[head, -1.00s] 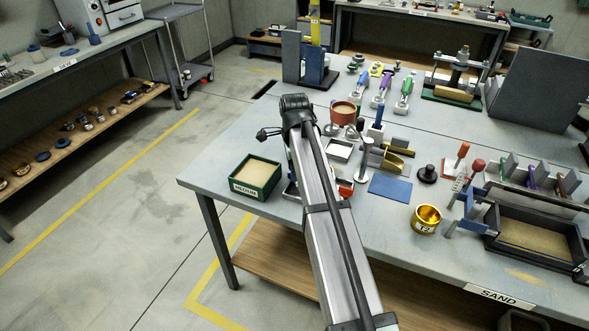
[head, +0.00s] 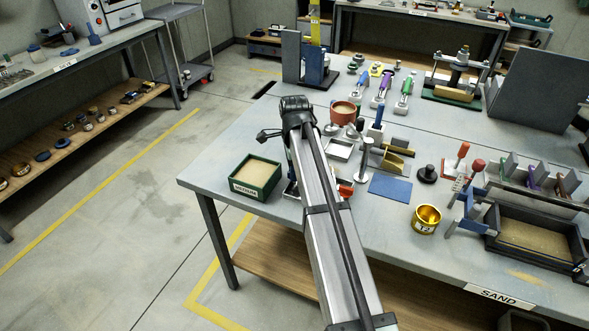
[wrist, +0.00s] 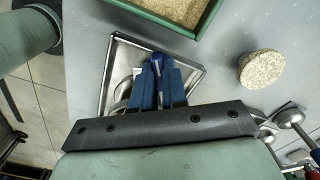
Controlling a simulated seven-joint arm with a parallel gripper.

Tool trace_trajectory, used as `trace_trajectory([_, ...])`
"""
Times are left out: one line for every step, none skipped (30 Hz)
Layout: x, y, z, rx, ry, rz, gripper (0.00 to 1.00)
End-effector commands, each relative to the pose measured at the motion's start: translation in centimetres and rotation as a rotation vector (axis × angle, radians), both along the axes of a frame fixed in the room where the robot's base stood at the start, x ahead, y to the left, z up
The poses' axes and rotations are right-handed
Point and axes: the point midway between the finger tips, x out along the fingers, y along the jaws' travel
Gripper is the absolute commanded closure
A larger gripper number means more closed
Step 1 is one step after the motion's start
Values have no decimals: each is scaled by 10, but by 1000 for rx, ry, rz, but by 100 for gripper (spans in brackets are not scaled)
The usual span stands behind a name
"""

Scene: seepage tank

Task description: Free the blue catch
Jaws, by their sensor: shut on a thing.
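In the head view, a blue catch-like piece (head: 467,207) stands at the left end of the dark sand-filled tank (head: 545,262), on the right of the bench. My gripper is hidden behind my own arm there, well left of the tank. In the wrist view my gripper (wrist: 158,72) points down over a shallow metal tray (wrist: 190,75). Its dark blue fingers are close together on a small blue piece, mostly hidden between them. I cannot tell what this piece is, or whether it touches the tray.
A green box (head: 255,177) of sand marked MEDIUM stands near the bench's left corner. A round grainy disc (wrist: 262,69) lies right of the tray. A blue mat (head: 391,187), a brass cup (head: 426,219) and a black-based knob (head: 427,173) lie between my arm and the tank.

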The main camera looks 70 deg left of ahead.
Motion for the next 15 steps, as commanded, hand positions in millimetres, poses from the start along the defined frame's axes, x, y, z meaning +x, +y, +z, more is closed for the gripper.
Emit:
trace_trajectory([0,0,0,0,0,0,100])
trace_trajectory([0,0,0,0,0,1,100])
trace_trajectory([0,0,0,0,0,3,100])
trace_trajectory([0,0,0,0,0,6,100])
trace_trajectory([0,0,0,0,0,10,100])
trace_trajectory([0,0,0,0,0,17,100])
trace_trajectory([0,0,0,0,0,25,100])
trace_trajectory([0,0,0,0,0,34,100])
trace_trajectory([0,0,0,0,0,48,100])
trace_trajectory([0,0,0,0,0,62,100])
trace_trajectory([0,0,0,0,0,76,100])
trace_trajectory([0,0,0,0,0,99,100])
trace_trajectory([0,0,0,0,0,117,100])
trace_trajectory([0,0,0,0,0,138,100])
trace_trajectory([0,0,0,0,0,168,100])
